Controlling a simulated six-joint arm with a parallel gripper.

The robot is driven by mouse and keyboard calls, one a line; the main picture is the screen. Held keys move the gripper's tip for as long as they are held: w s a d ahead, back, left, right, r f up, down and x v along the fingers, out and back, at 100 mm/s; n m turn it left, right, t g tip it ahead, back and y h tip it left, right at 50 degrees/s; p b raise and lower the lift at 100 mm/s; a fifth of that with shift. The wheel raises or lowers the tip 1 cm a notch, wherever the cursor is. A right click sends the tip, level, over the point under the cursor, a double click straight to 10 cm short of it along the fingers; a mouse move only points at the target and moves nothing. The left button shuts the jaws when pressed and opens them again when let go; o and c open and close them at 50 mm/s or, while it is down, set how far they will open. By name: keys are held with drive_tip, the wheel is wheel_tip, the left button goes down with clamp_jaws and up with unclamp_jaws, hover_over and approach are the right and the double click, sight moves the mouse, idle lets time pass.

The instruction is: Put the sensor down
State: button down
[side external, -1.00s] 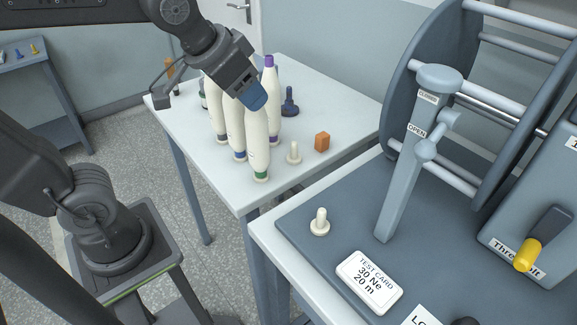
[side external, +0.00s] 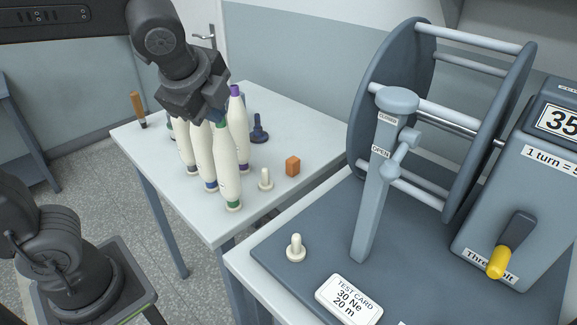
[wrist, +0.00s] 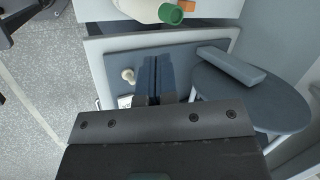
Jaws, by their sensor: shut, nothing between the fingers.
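I cannot tell which thing is the sensor; nothing that I can name as it shows in my gripper. My gripper (side external: 212,116) is close above the group of white bobbins on the pale table, its fingertips partly hidden in the side view. In the wrist view my gripper's two blue-grey fingers (wrist: 155,72) are pressed together with nothing between them. A brown-handled tool with a dark tip (side external: 138,110) stands at the left table edge.
White bobbins (side external: 228,165) with coloured ends stand close together under my gripper. An orange block (side external: 292,166), a cream peg (side external: 265,180) and a dark blue peg (side external: 258,130) stand to their right. The reel machine (side external: 440,115) and test card (side external: 348,300) are at right.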

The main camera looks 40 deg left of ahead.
drive_tip(key=w+d+f+m+t+y, duration=0.15)
drive_tip(key=w+d+m, duration=0.45)
drive_tip(key=w+m, duration=0.6)
drive_tip(key=m, duration=0.2)
approach(291, 167)
drive_tip(key=shift+y, duration=0.45)
drive_tip(key=f, duration=0.1)
drive_tip(key=w+a+f, duration=0.1)
drive_tip(key=f, duration=0.1)
drive_tip(key=w+f, duration=0.1)
drive_tip(key=f, duration=0.1)
drive_tip(key=shift+w+a+f, duration=0.15)
drive_tip(key=shift+w+a, duration=0.05)
drive_tip(key=shift+a, duration=0.1)
drive_tip(key=shift+w+a, duration=0.35)
drive_tip(key=shift+w, duration=0.2)
drive_tip(key=w+a, duration=0.1)
drive_tip(key=w, duration=0.1)
drive_tip(key=w+a, duration=0.3)
drive_tip(key=w, duration=0.1)
drive_tip(key=shift+a, duration=0.2)
drive_tip(key=shift+s, duration=0.1)
